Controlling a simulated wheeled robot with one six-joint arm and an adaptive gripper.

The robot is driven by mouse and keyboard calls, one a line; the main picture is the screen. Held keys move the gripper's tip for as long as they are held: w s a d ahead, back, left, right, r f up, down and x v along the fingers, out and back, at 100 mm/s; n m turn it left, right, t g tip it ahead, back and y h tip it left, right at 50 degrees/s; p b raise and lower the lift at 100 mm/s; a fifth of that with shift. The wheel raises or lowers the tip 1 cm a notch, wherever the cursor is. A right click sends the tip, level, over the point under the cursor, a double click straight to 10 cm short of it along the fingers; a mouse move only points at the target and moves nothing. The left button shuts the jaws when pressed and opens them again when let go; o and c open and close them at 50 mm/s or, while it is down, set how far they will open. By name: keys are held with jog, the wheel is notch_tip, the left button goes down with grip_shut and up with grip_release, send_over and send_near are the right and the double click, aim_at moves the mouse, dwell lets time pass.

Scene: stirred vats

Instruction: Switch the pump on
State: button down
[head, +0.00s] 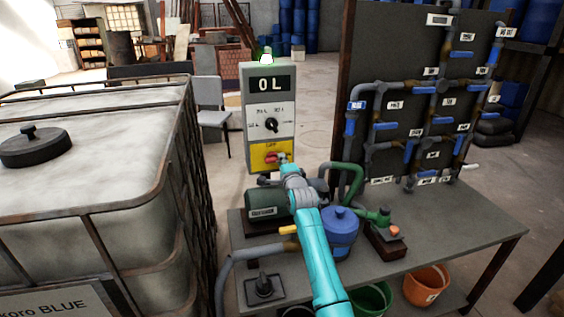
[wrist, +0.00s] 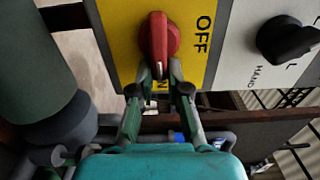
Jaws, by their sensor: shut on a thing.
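The red rotary handle (head: 271,159) sits on the yellow plate (head: 258,149) at the bottom of the grey control box (head: 247,94). In the wrist view the red handle (wrist: 158,42) points down the picture, toward a partly covered label ending in N and away from OFF at the right. My gripper (wrist: 160,84) is shut on the handle's lower end; its tips hide part of that label. In the head view my gripper (head: 284,160) reaches the handle from the right. The green pump (head: 268,203) stands on the bench below the box.
A display (head: 269,85) reads 0 L, under a glowing green lamp (head: 266,56). A black selector (head: 270,125) is above the yellow plate. A caged tank (head: 90,190) stands left, a pipe board (head: 420,100) right. A blue pot (head: 338,230) and green valve (head: 378,217) crowd the bench (head: 450,232).

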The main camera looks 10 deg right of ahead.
jog(key=shift+r, duration=0.1)
jog(key=c, duration=1.2)
grip_release()
jog(key=shift+o, duration=0.3)
jog(key=shift+w, duration=0.1)
jog(key=s, duration=1.2)
